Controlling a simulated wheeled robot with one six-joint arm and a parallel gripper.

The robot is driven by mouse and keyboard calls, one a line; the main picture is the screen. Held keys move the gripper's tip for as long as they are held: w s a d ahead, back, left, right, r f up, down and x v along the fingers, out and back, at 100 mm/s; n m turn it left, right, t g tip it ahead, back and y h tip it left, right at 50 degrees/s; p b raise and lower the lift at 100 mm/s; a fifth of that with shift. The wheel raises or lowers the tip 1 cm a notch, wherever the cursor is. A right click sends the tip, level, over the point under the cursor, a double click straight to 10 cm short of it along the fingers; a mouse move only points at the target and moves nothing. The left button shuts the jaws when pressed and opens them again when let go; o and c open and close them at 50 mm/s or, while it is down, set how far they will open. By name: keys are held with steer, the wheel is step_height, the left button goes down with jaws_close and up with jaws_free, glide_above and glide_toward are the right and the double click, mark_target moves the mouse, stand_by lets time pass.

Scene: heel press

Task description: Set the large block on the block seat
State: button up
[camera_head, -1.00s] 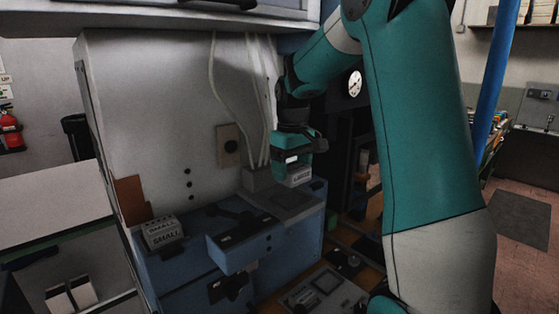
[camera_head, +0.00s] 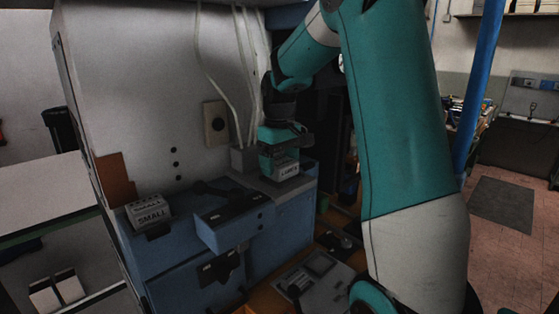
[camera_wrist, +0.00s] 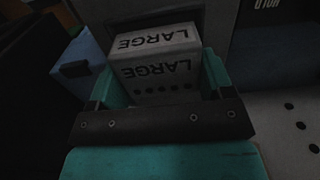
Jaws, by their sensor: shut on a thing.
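The large block (camera_head: 287,172) is a pale block marked LARGE. It is held between the fingers of my gripper (camera_head: 283,160), which is shut on it. In the wrist view, the block (camera_wrist: 158,72) sits between the two teal fingers, its LARGE lettering upside down. The block seat (camera_head: 268,187) is the grey top area at the right end of the blue press. The block is low over this seat, close to its surface. My gripper and the block hide much of the seat, and I cannot tell whether the block touches it.
Blocks marked SMALL (camera_head: 148,212) stand on the left end of the blue press (camera_head: 185,250). White cables (camera_head: 240,90) hang down the panel behind my gripper.

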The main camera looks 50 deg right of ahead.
steer(key=shift+f, duration=0.25)
stand_by(0.6)
steer(key=o, duration=1.2)
steer(key=shift+c, duration=0.2)
step_height(320, 180, up, 12)
steer(key=b, duration=0.2)
steer(key=shift+b, duration=0.3)
